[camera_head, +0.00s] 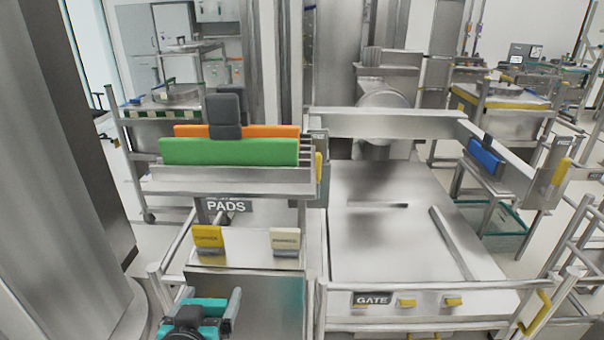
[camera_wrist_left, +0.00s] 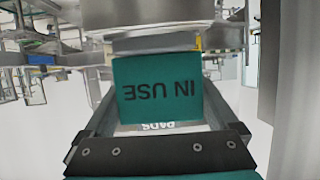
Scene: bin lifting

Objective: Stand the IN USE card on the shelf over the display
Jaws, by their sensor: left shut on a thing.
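The teal IN USE card (camera_wrist_left: 158,88) shows in the left wrist view with its lettering upside down, like the PADS sign below it in that picture. It sits between the fingertips of my left gripper (camera_wrist_left: 155,100), which is shut on it. In the head view my left gripper (camera_head: 208,296) is at the bottom left, low in front of the steel cabinet. Teal shows there, but I cannot tell card from gripper parts. A ledge under the PADS sign (camera_head: 227,206) bears a yellow card (camera_head: 208,239) and a cream card (camera_head: 285,241). No display is clearly recognisable.
Above the PADS sign, a steel rack (camera_head: 230,181) holds green (camera_head: 228,152) and orange pads (camera_head: 270,131). To the right is a wide steel bench (camera_head: 395,250) with a GATE label (camera_head: 373,299). A blue block (camera_head: 485,157) hangs at its far right. A large column stands at the left edge.

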